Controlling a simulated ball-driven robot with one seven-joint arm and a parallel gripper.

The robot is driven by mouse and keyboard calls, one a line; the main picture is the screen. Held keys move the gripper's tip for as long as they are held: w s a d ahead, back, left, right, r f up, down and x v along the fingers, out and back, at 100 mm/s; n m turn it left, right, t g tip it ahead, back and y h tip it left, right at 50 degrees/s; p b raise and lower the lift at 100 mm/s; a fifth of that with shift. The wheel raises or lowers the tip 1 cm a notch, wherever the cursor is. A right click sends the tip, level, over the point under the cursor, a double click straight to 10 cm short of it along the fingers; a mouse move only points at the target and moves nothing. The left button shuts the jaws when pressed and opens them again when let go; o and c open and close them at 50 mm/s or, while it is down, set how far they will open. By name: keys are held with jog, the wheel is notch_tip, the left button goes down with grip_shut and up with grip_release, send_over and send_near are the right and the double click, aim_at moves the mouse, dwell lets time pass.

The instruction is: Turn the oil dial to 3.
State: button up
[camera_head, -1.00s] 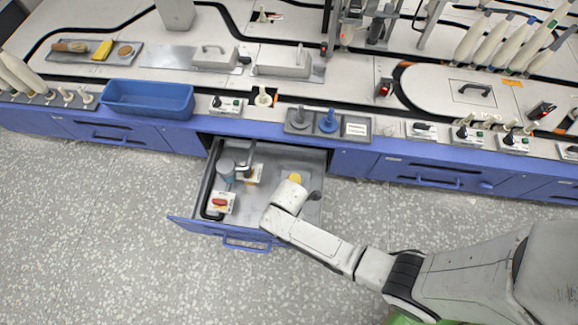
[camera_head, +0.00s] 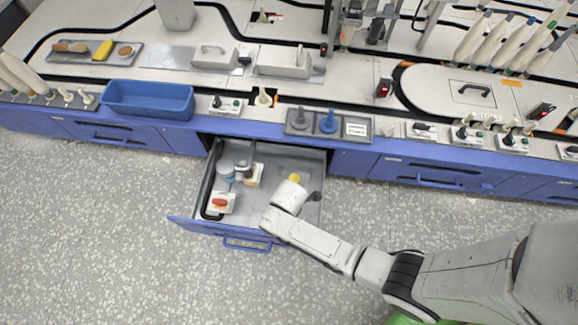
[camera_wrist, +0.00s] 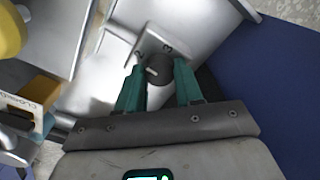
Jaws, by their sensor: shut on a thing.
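The oil dial (camera_wrist: 161,69) is a dark round knob on a pale plate (camera_wrist: 150,43) marked 2 and 3 in the wrist view. A short light mark shows on the left of the knob, beside the 2 side. My gripper (camera_wrist: 158,76) has its two teal fingers on either side of the knob and is shut on it. In the head view my wrist is over the right part of the open drawer (camera_head: 283,160). The dial cannot be made out there, and the fingertips are hidden.
The drawer also holds a grey round container (camera_head: 226,167), a small box (camera_head: 249,175), a box with a red top (camera_head: 220,203) and a yellow thing (camera_head: 295,178). A blue bin (camera_head: 148,100) and a dark tray (camera_head: 360,128) stand on the bench above.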

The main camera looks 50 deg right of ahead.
jog(key=m+p, duration=0.2)
jog(key=m, duration=0.1)
jog(key=shift+r, duration=0.15)
jog(key=m+p, duration=0.1)
jog(key=m, duration=0.2)
jog(key=shift+m+p, duration=0.3)
jog(key=shift+m, duration=0.1)
jog(key=m+p, duration=0.1)
jog(key=m, duration=0.2)
jog(key=shift+m, duration=0.3)
jog(key=shift+m+p, duration=0.35)
jog(key=shift+m, duration=1.55)
jog(key=o, duration=1)
jog(key=shift+o, duration=0.2)
